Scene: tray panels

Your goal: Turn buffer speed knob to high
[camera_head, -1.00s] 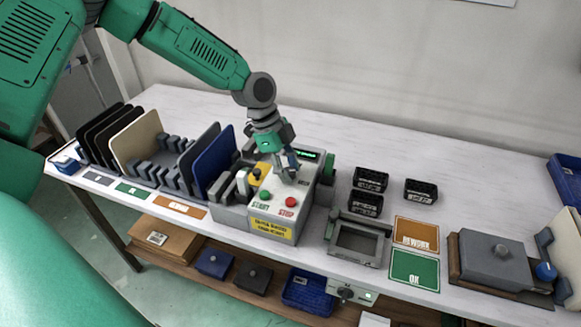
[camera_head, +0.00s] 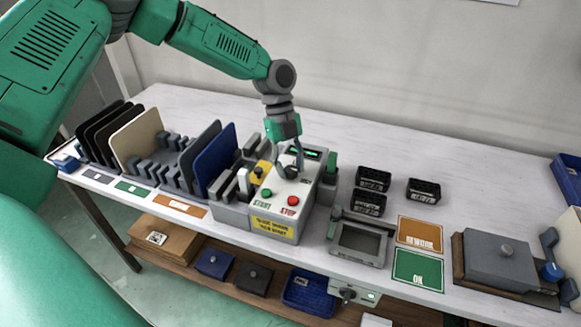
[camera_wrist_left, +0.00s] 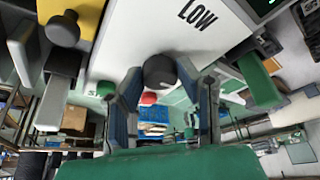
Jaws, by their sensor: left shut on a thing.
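The buffer machine (camera_head: 262,212) is a light grey box with a yellow label, standing at the middle of the bench. The dark round speed knob (camera_head: 291,172) is on its sloped top, below the green-lit display (camera_head: 305,153). In the left wrist view the knob (camera_wrist_left: 160,71) sits between my two fingers, near the printed word LOW (camera_wrist_left: 197,14). My left gripper (camera_head: 289,165) points down over the panel and is shut on the knob. The knob's pointer direction is hidden. My right gripper is not in view.
A green start button (camera_head: 266,193) and a red stop button (camera_head: 293,200) sit in front of the knob. A yellow-based black knob (camera_head: 262,170) is at left. Upright panels, including a blue one (camera_head: 220,160), stand further left. Small black trays (camera_head: 374,180) lie at right.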

